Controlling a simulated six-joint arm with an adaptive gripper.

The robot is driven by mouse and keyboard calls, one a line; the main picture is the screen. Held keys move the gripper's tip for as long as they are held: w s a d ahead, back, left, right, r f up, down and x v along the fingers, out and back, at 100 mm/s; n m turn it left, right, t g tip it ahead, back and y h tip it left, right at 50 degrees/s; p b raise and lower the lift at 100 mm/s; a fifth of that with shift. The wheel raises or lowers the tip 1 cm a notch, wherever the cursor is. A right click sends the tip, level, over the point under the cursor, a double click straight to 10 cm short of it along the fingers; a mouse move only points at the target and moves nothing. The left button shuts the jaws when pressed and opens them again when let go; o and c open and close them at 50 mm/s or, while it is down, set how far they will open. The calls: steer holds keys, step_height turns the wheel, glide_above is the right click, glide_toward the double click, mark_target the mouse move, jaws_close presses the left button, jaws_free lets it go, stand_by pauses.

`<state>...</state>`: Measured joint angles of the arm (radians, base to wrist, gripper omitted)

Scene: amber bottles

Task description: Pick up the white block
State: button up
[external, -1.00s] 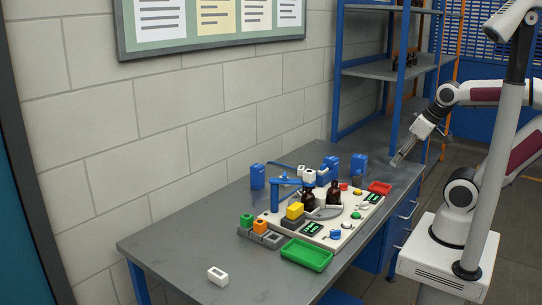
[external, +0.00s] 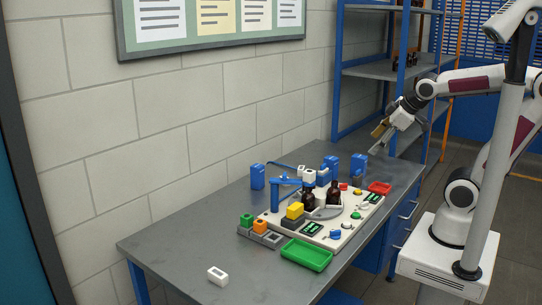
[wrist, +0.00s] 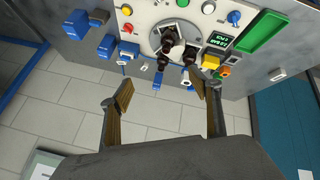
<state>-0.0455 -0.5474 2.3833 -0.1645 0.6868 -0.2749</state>
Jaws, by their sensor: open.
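The white block (external: 218,276) lies alone on the grey table near its front left corner, with a small dark mark on its top. In the wrist view a white block (wrist: 277,75) shows at the right, near the table edge. My gripper (external: 377,140) is in the air above the far right end of the table, well away from that block. Its two fingers are apart in the wrist view (wrist: 163,90), with nothing held between them.
A white station board (external: 343,236) with amber bottles (external: 333,195), knobs and a blue arm-like fixture stands mid-table. Blue shelving (external: 337,90) stands behind.

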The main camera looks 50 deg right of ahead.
steer(key=w+a+r+n+t+y, duration=0.1)
steer(key=w+a+r+n+t, duration=0.15)
steer(key=w+n, duration=0.55)
steer(key=w+a+r+n+t, duration=0.1)
steer(key=w+a+n, duration=0.25)
steer(key=w, duration=0.85)
steer(key=w+a+f+n+y, duration=0.3)
steer(key=w+a+n, duration=0.4)
steer(key=a, duration=0.1)
steer(key=w+a+f+n+y, duration=0.2)
steer(key=w+a+n, duration=0.4)
steer(key=a+n, duration=0.1)
steer(key=w+a+f+n+y, duration=0.25)
steer(key=a+f+n, duration=0.3)
steer(key=a, duration=0.35)
steer(key=n+g+y, duration=0.6)
steer(key=n+g, duration=0.4)
steer(key=n, duration=0.7)
glide_toward(218, 277)
steer(key=shift+w+a+f, duration=0.1)
steer(key=shift+w+f, duration=0.1)
steer(key=shift+w, duration=0.4)
steer(key=shift+w+f, duration=0.15)
steer(key=shift+w, duration=0.45)
steer(key=shift+s+a+f+n+g, duration=0.25)
steer(key=shift+s+f+n, duration=0.15)
steer(key=shift+n, duration=0.2)
steer(key=shift+x, duration=1.25)
